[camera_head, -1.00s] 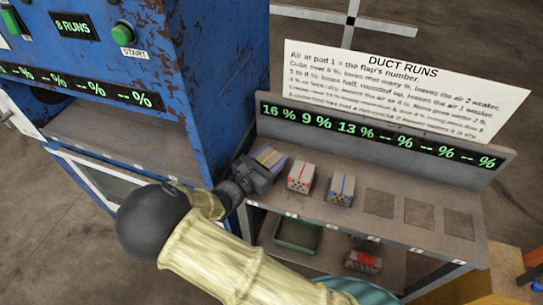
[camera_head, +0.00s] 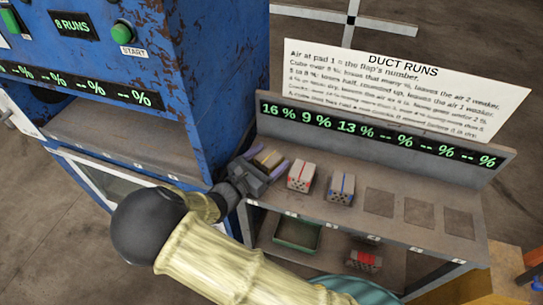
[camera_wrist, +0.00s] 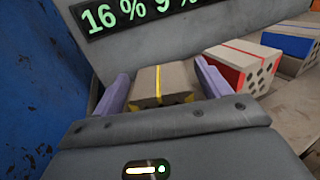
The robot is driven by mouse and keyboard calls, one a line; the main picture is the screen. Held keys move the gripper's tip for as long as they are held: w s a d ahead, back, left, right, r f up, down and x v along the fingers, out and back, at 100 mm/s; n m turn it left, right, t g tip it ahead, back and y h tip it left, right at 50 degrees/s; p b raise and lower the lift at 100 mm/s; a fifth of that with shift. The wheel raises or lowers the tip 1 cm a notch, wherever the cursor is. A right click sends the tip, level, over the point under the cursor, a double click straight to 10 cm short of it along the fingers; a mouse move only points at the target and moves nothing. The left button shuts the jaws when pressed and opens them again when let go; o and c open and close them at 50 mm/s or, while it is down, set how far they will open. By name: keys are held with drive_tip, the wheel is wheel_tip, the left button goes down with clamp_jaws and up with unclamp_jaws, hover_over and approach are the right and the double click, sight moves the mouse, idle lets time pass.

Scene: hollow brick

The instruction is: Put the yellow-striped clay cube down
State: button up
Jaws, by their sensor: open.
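The yellow-striped clay cube (camera_wrist: 163,84) rests on the shelf at the leftmost place, below the 16 % reading. It also shows in the head view (camera_head: 268,158), partly hidden by my gripper. My gripper (camera_head: 267,162) is open around the cube. In the wrist view its purple fingers (camera_wrist: 162,90) stand to the left and right of the cube, with a gap visible on each side. The cube's near lower part is hidden by the gripper body.
A red-striped cube (camera_head: 301,177) and a blue-striped cube (camera_head: 341,189) stand to the right on the shelf. Empty dark pads (camera_head: 419,213) lie farther right. A display panel (camera_head: 380,135) rises behind. The blue machine (camera_head: 215,85) is close on the left. A green tray (camera_head: 296,235) is below.

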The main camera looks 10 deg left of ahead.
drive_tip(key=b+v, duration=0.1)
drive_tip(key=v, duration=0.9)
drive_tip(key=shift+s+a, duration=0.1)
drive_tip(key=shift+s, duration=0.2)
